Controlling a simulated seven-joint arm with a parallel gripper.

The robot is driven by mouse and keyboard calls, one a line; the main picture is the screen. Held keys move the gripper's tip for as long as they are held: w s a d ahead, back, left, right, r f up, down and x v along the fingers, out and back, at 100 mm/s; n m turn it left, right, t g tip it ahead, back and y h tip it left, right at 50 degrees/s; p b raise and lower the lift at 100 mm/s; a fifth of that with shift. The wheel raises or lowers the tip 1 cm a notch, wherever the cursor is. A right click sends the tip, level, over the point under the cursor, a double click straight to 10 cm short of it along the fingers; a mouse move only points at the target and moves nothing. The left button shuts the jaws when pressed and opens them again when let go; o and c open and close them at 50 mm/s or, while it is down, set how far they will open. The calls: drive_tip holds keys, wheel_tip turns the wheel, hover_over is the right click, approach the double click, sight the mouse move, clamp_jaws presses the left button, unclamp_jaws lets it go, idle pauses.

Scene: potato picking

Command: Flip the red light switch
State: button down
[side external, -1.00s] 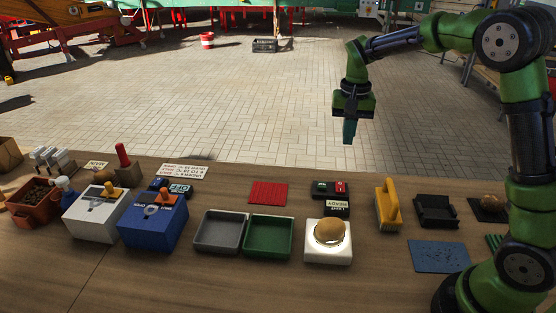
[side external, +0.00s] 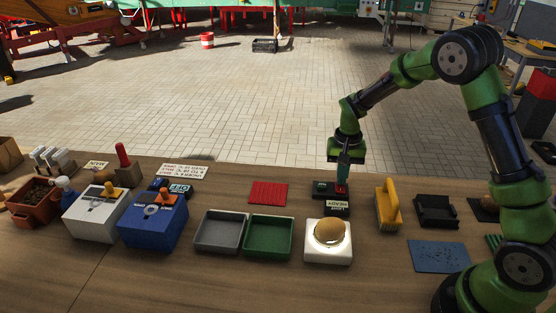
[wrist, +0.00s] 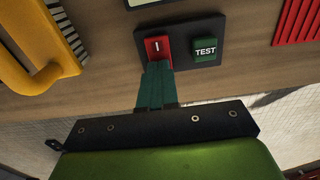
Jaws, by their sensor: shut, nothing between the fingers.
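The red light switch (wrist: 158,47) is a red rocker with a white mark, set in a dark panel (wrist: 180,58) beside a green TEST button (wrist: 207,50) in the wrist view. The panel also shows in the side view (side external: 322,187), partly hidden behind my gripper. My gripper (wrist: 157,66) is shut and empty, pointing down, with its fingertips at the near edge of the red switch. In the side view my gripper (side external: 342,184) is over the red end of the panel. I cannot tell whether the tips press on the switch.
A yellow-handled brush (side external: 387,204) stands right of the panel. A white scale (side external: 316,254) bearing a potato (side external: 329,231) stands in front of it, with a READY display (side external: 337,204) between. A red mat (side external: 268,194) lies left. Green (side external: 268,252) and grey trays (side external: 216,246) are further left.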

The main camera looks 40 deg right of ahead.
drive_tip(key=shift+f, duration=0.25)
drive_tip(key=shift+s, duration=0.1)
drive_tip(key=shift+s+a+r, duration=0.15)
drive_tip(key=shift+s+a, duration=0.35)
drive_tip(key=shift+a, duration=0.05)
drive_tip(key=shift+r, duration=0.2)
wheel_tip(320, 180, up, 14)
idle(0.5)
drive_tip(key=shift+w+f, duration=0.1)
